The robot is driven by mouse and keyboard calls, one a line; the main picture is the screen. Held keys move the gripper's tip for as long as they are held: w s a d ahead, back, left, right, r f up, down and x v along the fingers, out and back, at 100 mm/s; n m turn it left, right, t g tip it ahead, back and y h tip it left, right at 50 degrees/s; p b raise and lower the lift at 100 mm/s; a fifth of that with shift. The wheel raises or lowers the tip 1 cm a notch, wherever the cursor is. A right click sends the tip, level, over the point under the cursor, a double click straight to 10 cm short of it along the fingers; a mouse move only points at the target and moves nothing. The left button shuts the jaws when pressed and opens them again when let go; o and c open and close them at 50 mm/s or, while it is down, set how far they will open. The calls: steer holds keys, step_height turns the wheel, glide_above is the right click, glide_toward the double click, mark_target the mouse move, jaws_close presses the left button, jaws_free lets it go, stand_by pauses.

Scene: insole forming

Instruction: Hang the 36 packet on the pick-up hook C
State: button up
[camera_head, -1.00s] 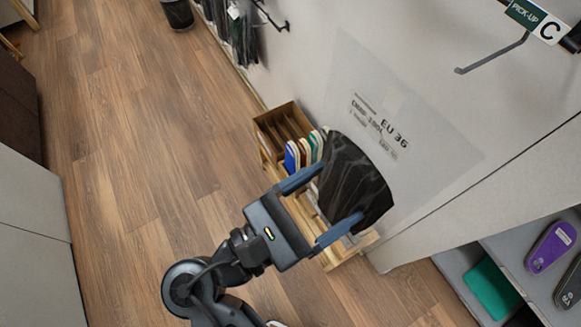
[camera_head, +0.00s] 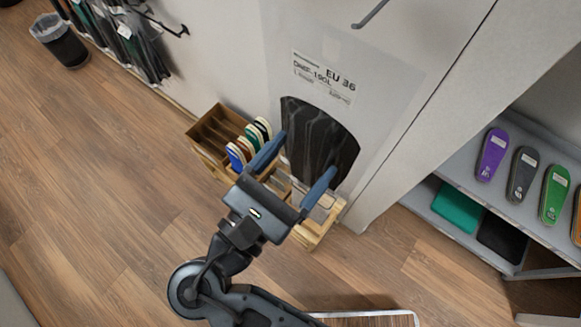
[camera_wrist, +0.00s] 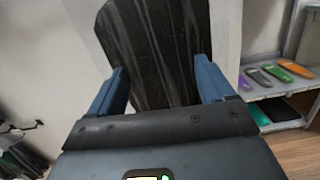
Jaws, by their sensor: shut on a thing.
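The 36 packet is a clear bag with a white label reading EU 36 (camera_head: 325,77) above a dark, round-topped insole shape (camera_head: 318,138). My gripper (camera_head: 304,154) is shut on the packet's lower part, one blue finger at each side of the dark shape. The packet is held up in front of the pale wall. In the wrist view the dark shape (camera_wrist: 150,50) rises between the fingers, its top end cut off. A grey hook (camera_head: 371,13) shows at the top edge, beyond the label, apart from the dark shape; its sign is out of view.
A wooden rack (camera_head: 205,150) with several coloured insoles stands low, behind and left of my gripper. A grey shelf (camera_head: 462,180) with several insoles is at the right. Black packets (camera_head: 135,45) hang at upper left, near a bin (camera_head: 60,38). The wood floor at left is clear.

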steer(key=w+d+f+b, duration=0.1)
steer(key=w+d, duration=0.3)
steer(key=w, duration=0.1)
stand_by(0.8)
steer(key=shift+f, duration=0.2)
stand_by(0.6)
steer(key=o, duration=1)
steer(key=shift+c, duration=0.2)
